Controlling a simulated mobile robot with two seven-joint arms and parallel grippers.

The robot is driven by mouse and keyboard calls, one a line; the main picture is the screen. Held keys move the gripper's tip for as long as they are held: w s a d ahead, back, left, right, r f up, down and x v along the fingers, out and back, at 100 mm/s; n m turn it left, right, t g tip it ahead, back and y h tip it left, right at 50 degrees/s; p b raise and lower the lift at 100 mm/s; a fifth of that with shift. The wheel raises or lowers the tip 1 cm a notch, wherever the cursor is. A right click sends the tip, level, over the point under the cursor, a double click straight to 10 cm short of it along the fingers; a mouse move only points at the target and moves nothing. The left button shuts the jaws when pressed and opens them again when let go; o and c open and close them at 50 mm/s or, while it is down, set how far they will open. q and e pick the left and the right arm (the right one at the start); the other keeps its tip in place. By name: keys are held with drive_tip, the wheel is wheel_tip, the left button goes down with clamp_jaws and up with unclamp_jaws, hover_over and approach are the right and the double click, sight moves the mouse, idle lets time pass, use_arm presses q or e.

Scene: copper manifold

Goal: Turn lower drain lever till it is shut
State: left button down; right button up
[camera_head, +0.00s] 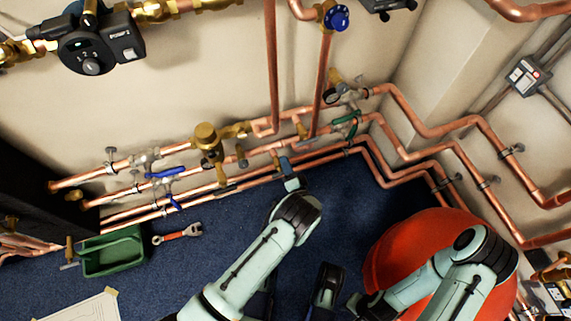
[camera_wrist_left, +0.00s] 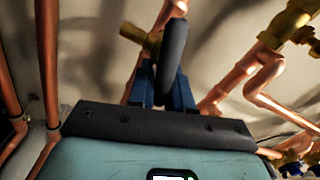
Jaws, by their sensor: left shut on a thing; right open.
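My left gripper (camera_head: 287,170) reaches the lowest copper pipes by the back wall in the head view. In the left wrist view its two blue fingers (camera_wrist_left: 164,90) are shut on a dark grey lever (camera_wrist_left: 174,55), which stands upright. A brass valve fitting (camera_wrist_left: 140,38) shows just behind the lever. In the head view the gripper hides the lever, so I cannot tell its angle to the pipe there. My right gripper (camera_head: 362,304) is low in the head view, open and away from the pipes.
Blue levers (camera_head: 165,173) sit on the pipes to the left, and a green lever (camera_head: 347,119) to the right. A green tray (camera_head: 112,250) and a wrench (camera_head: 178,234) lie on the blue floor. A large red round object (camera_head: 395,235) is beside my right arm.

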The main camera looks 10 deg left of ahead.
use_arm(q)
drive_tip(key=shift+f+m, duration=0.3)
drive_tip(key=shift+m, duration=0.6)
drive_tip(key=shift+f+m, duration=0.25)
drive_tip(key=shift+m, duration=0.65)
drive_tip(key=shift+s, duration=0.1)
drive_tip(key=c, duration=1.1)
unclamp_jaws()
drive_tip(key=p+v, duration=0.3)
drive_tip(key=v, duration=0.9)
use_arm(e)
drive_tip(key=w+r+t, duration=0.2)
drive_tip(key=w+r, duration=0.1)
drive_tip(key=w, duration=0.2)
drive_tip(key=shift+w+a, duration=0.35)
drive_tip(key=shift+w, duration=0.05)
drive_tip(key=shift+r, duration=0.1)
